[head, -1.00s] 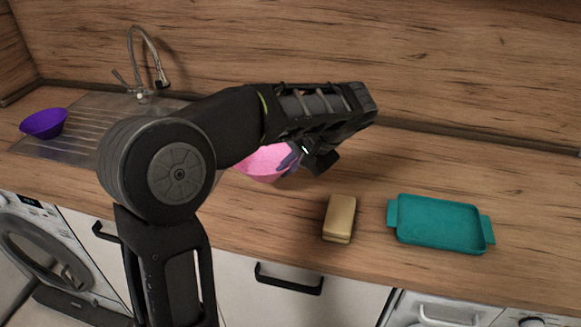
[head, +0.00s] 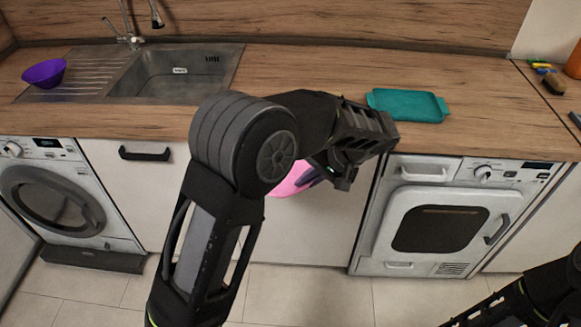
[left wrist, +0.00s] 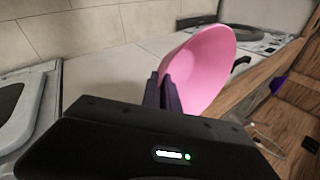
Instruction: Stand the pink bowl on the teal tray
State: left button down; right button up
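The pink bowl (head: 286,182) is held by my left gripper (head: 316,177), in front of the counter's front edge. My arm and gripper hide part of it in the head view. In the left wrist view the fingers (left wrist: 165,92) are shut on the wall of the bowl (left wrist: 203,65), which is tilted. The teal tray (head: 408,106) lies empty on the counter, to the right of and beyond my left gripper. My right arm shows at the bottom right of the head view; its fingertips are out of the picture.
A purple bowl (head: 44,73) sits on the drainer beside the sink (head: 172,78). A washing machine (head: 70,200) and another white appliance (head: 440,215) stand under the counter (head: 310,70). Small items lie on the counter at the far right.

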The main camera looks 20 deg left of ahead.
aim_at(405, 107)
jog(key=z, duration=1.8)
jog(key=j, duration=1.1)
